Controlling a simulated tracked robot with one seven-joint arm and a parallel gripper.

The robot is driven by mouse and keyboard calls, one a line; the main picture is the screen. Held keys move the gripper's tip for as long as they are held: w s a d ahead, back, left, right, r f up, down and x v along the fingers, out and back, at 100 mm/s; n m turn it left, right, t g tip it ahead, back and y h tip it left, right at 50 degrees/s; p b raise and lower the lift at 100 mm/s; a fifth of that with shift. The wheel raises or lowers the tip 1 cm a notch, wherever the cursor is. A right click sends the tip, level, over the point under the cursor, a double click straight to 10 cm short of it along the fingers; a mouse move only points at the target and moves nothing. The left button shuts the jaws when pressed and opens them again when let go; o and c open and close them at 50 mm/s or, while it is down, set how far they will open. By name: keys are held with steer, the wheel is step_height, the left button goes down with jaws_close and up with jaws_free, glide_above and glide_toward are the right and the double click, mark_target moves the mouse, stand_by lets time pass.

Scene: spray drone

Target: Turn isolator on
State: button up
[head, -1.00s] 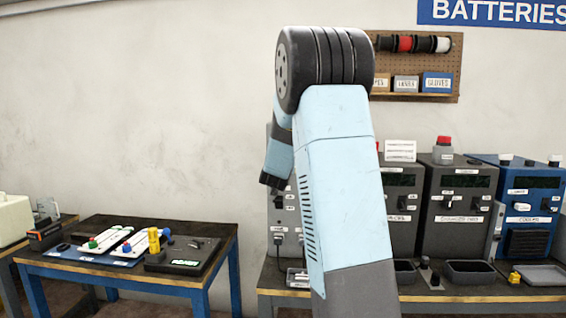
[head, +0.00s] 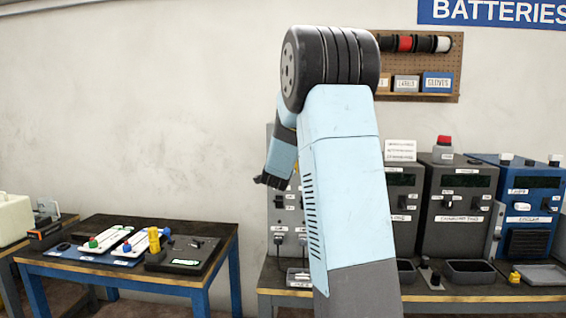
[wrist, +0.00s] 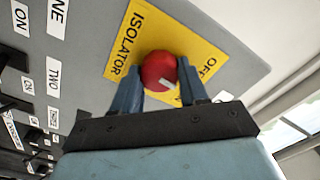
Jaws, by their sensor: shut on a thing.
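In the wrist view, a red round isolator knob (wrist: 159,72) with a pale mark stands on a yellow plate (wrist: 122,68). The plate reads ISOLATOR, and part of an "OFF" label shows beside the knob. My gripper (wrist: 160,84) is shut on the knob, one blue finger on each side of it. The grey panel (wrist: 85,95) carries the plate. In the head view my arm hides most of this panel, and neither the knob nor the fingertips can be made out.
Other switches (wrist: 18,90) labelled ON, ONE and TWO line the panel's left side in the wrist view. In the head view, grey charger units (head: 455,210) and a blue unit (head: 525,205) stand on the right bench. A table (head: 130,280) with tools stands at left.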

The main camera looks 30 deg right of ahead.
steer(key=shift+f+m, duration=0.15)
steer(key=shift+m, duration=1.75)
steer(key=shift+f+m, duration=0.1)
steer(key=shift+m, duration=2.1)
steer(key=o, duration=1.1)
steer(key=shift+c, duration=0.2)
steer(key=v, duration=1.3)
steer(key=shift+s+a, duration=0.25)
steer(key=shift+s, duration=0.05)
